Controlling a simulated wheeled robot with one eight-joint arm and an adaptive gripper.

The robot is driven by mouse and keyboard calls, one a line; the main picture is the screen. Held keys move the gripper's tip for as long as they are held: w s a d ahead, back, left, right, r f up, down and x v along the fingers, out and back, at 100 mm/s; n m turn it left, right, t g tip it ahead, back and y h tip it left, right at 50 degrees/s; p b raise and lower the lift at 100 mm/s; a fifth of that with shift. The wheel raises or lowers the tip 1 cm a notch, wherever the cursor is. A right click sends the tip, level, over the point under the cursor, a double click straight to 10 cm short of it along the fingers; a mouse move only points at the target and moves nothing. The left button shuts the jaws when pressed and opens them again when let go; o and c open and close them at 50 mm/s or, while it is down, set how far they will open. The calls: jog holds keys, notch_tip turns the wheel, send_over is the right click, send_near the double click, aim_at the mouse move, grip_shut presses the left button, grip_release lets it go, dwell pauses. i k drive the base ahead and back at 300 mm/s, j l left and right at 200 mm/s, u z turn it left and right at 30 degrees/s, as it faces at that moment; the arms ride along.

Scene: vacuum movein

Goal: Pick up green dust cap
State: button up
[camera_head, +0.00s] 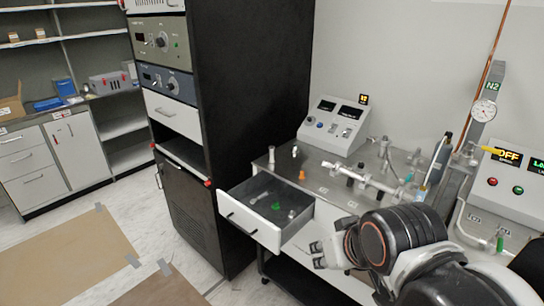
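A small green cap (276,206) lies inside the pulled-out drawer (234,209), near its middle. I take it to be the green dust cap. My gripper (316,255) is to the right of the drawer and lower in the picture, apart from the cap. Its fingertips point left and look spread, with nothing seen between them. The rest of my arm fills the lower right.
Small clear parts lie near the cap in the drawer. The bench (318,170) carries a metal vacuum line (360,178), an orange cap (301,175) and a controller box (333,122). A tall black rack (250,110) stands left of the drawer.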

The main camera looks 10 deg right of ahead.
aim_at(275, 206)
jog(key=z, duration=0.85)
jog(key=j+z, duration=0.85)
jog(key=j, duration=0.15)
jog(key=j+z, duration=0.45)
jog(key=k+j, duration=0.1)
jog(key=j, duration=0.2)
jog(key=k+j, duration=0.1)
jog(key=j, duration=0.2)
jog(key=k+j+u, duration=0.1)
jog(key=j, duration=0.15)
jog(key=i+j+z, duration=0.2)
jog(key=k, duration=0.1)
